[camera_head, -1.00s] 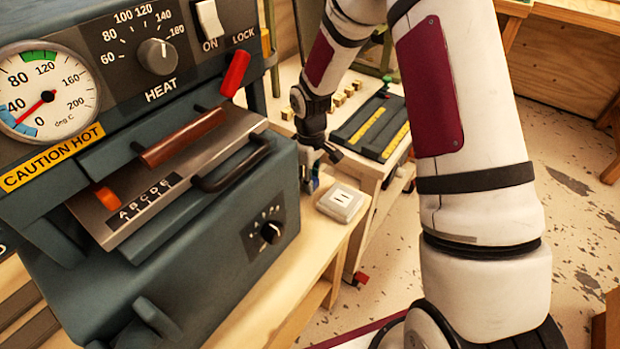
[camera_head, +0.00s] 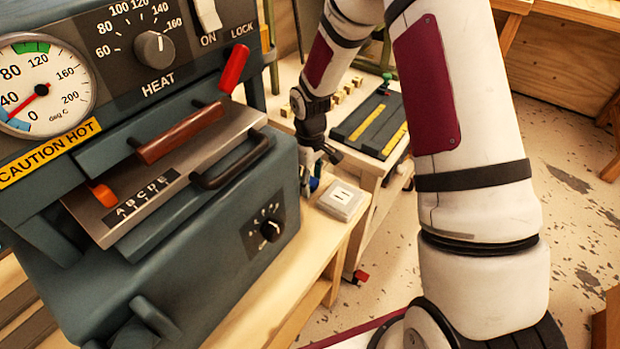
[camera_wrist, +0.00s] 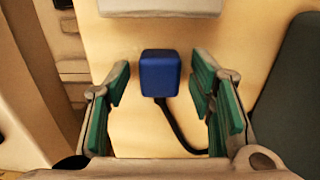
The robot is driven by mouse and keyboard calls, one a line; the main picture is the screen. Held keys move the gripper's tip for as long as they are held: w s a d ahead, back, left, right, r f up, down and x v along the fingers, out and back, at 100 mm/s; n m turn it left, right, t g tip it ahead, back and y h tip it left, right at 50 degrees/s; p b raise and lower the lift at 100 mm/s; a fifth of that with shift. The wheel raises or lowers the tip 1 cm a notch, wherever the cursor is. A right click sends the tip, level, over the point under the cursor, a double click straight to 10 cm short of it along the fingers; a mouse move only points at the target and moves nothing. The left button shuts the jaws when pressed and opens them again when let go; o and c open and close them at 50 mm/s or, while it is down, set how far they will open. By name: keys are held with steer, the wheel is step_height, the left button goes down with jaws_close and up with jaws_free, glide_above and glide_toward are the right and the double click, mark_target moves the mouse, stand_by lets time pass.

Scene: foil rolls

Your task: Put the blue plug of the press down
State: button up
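The blue plug (camera_wrist: 160,74) stands on the pale wooden bench top, with a black cord running from it towards the lower right. My gripper (camera_wrist: 162,90) is open in the wrist view. Its green-padded fingers are on either side of the plug, with a gap on each side, and neither touches it. In the head view my gripper (camera_head: 314,170) is low beside the press (camera_head: 215,215), at its right side. A bit of blue, apparently the plug (camera_head: 315,184), shows just below the fingers, mostly hidden.
A pale socket box (camera_head: 342,199) stands on the bench (camera_head: 318,236), right of my gripper. It also seems to show at the top of the wrist view (camera_wrist: 160,6). A side table holds a dark tray (camera_head: 350,125) and small wooden blocks. The press carries a "CAUTION HOT" label.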

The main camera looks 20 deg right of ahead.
steer(key=shift+r, duration=0.1)
step_height(320, 180, up, 13)
steer(key=p, duration=0.1)
stand_by(0.4)
steer(key=s+d+r+m+t+h, duration=0.1)
steer(key=s+r+m, duration=0.2)
steer(key=s+r, duration=1.15)
steer(key=s+r+m+t+y, duration=0.1)
steer(key=s+r+m, duration=0.2)
steer(key=s, duration=1.4)
steer(key=shift+s+a+r+m+t, duration=0.2)
steer(key=shift+s+a+m+t, duration=0.2)
steer(key=shift+m, duration=0.2)
step_height(320, 180, up, 7)
steer(key=t+p, duration=0.1)
steer(key=p, duration=0.5)
